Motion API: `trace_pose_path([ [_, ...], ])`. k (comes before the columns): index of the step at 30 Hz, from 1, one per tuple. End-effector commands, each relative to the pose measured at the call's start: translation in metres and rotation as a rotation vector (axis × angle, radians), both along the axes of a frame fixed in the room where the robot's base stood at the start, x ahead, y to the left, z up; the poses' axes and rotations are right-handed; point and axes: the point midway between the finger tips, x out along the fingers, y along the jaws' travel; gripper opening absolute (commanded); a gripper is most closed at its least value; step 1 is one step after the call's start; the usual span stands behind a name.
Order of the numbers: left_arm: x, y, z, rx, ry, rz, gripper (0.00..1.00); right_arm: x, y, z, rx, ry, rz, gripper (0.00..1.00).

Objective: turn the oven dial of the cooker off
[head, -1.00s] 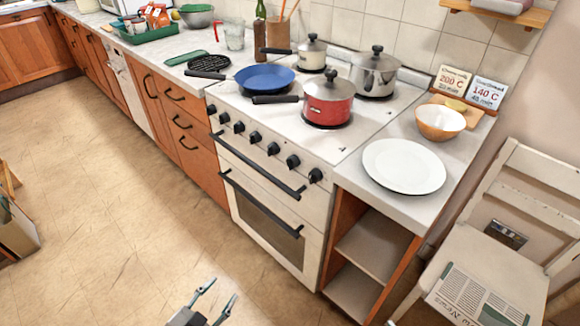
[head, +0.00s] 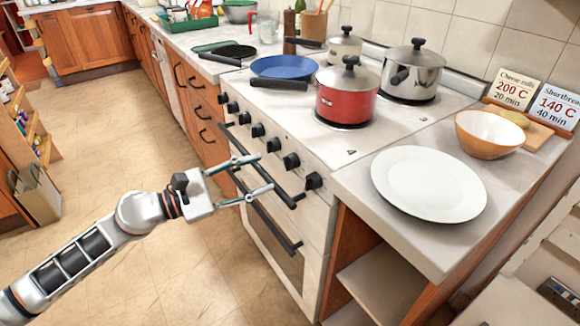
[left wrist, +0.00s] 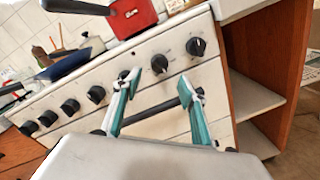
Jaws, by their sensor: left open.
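The white cooker (head: 290,205) has a row of several black dials along its sloping front panel. The dial nearest the right end (head: 313,180) and the one beside it (head: 291,161) are close to my left gripper (head: 262,173). I cannot tell from the labels which is the oven dial. My left gripper is open and empty, in front of the panel at the oven's upper handle. In the left wrist view, its two teal fingers (left wrist: 160,90) point toward the panel; the right-end dial (left wrist: 196,46) and its neighbour (left wrist: 159,63) show beyond the tips. My right gripper is out of view.
A red pot (head: 347,105), blue pan (head: 284,67) and steel pot (head: 411,72) stand on the hob. The oven's upper black handle bar (head: 250,160) runs below the dials. A white plate (head: 428,184) lies on the counter at right.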

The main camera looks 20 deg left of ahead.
Motion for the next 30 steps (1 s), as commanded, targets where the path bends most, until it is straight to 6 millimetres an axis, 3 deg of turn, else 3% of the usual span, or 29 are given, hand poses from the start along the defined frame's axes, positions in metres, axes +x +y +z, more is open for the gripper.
trace_pose_path([
  [4, 0.016, -0.014, 0.009, -0.004, -0.011, 0.001, 0.42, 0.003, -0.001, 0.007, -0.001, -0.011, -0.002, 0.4],
  [12, 0.044, -0.04, 0.006, -0.008, -0.003, 0.003, 0.42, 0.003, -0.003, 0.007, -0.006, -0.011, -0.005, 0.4],
  [25, 0.052, -0.048, 0.001, -0.006, 0.002, 0.002, 0.42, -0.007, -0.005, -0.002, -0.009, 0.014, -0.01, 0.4],
  [26, 0.052, -0.048, 0.001, -0.007, 0.003, 0.002, 0.39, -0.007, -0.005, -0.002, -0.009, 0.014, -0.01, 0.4],
  [30, 0.052, -0.048, 0.002, -0.007, 0.003, 0.002, 0.04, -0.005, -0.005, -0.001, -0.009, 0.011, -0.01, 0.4],
])
